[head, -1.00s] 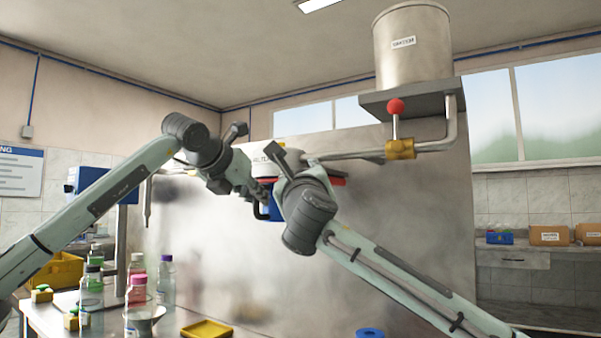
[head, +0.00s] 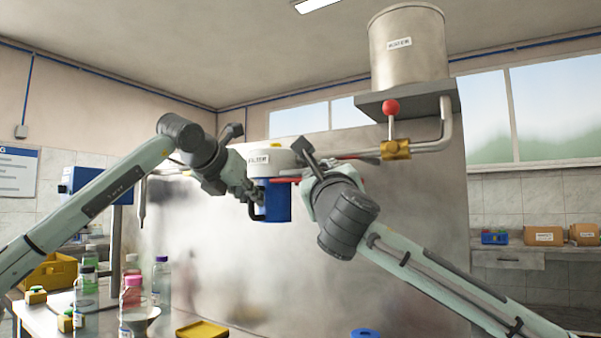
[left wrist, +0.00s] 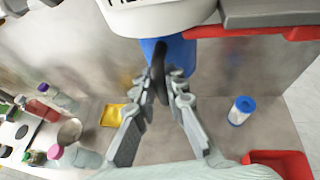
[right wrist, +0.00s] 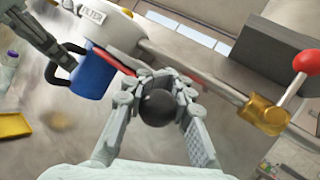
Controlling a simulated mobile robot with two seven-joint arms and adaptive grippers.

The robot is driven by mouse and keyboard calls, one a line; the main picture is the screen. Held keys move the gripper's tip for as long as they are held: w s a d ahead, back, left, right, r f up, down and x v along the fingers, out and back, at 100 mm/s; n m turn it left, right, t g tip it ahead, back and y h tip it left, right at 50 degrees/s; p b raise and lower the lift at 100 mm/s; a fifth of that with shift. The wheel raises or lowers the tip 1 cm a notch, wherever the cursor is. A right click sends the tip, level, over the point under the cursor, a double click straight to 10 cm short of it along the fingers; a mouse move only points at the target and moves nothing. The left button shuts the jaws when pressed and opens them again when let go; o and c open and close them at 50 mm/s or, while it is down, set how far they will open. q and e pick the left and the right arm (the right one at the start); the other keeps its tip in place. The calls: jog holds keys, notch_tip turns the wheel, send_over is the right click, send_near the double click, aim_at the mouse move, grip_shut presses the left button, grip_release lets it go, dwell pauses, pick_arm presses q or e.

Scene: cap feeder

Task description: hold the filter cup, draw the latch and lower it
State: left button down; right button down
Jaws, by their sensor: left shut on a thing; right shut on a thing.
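The blue filter cup (head: 278,204) hangs upright under the white filter head (head: 283,157); no gap shows between them. My left gripper (left wrist: 161,82) is shut on the cup's dark handle, at the cup's left side in the head view. The red latch (head: 284,180) runs out from under the head toward the right. My right gripper (right wrist: 158,98) is shut on the black ball knob (right wrist: 158,108), which appears to be at the latch's outer end. The latch's inner end is hidden under the head.
A pipe with a brass valve (head: 396,149) and red ball lever (head: 390,106) runs right of the head, under a metal tank (head: 408,50). Bottles, a yellow tray (head: 202,330) and a blue-and-white cartridge (left wrist: 241,110) stand below. The space directly under the cup looks clear.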

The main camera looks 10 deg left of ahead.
jog(key=shift+s+d+f, duration=0.1)
jog(key=shift+s+d, duration=0.1)
jog(key=shift+d, duration=0.3)
jog(key=shift+s+d+f, duration=0.1)
jog(key=shift+s+d, duration=0.05)
jog(key=shift+d, duration=0.35)
jog(key=c, duration=1.8)
grip_release()
jog(key=o, duration=0.5)
jog(key=shift+d, duration=0.1)
jog(key=shift+r, duration=0.1)
jog(key=shift+s, duration=0.15)
jog(key=v, duration=1.2)
